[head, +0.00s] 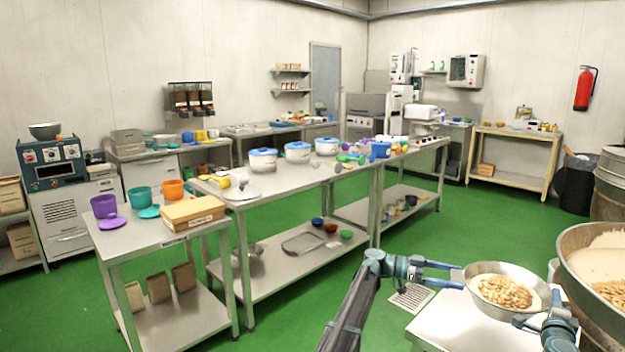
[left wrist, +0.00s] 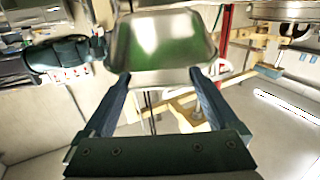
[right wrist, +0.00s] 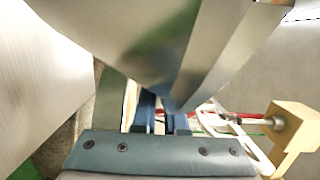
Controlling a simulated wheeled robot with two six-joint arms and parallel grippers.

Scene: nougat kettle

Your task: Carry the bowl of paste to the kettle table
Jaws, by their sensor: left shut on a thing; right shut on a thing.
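A steel bowl (head: 478,290) holding pale paste topped with tan nut pieces is at the lower right of the head view. It looks roughly level above a pale tabletop (head: 450,328); any contact with it is hidden. My left gripper (head: 458,273) is shut on the bowl's left side. The bowl's shiny outside (left wrist: 160,45) fills the space beyond its fingers in the left wrist view. My right gripper (head: 528,318) is shut on the bowl's near right side, partly hidden. The bowl's wall (right wrist: 120,40) looms over its fingers in the right wrist view.
A large metal vessel (head: 575,285) with cream mass and nuts stands close on the right. A long steel table (head: 285,180) with lidded tubs and a small table (head: 130,240) with coloured cups stand left. Green floor (head: 290,300) is open between them and me.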

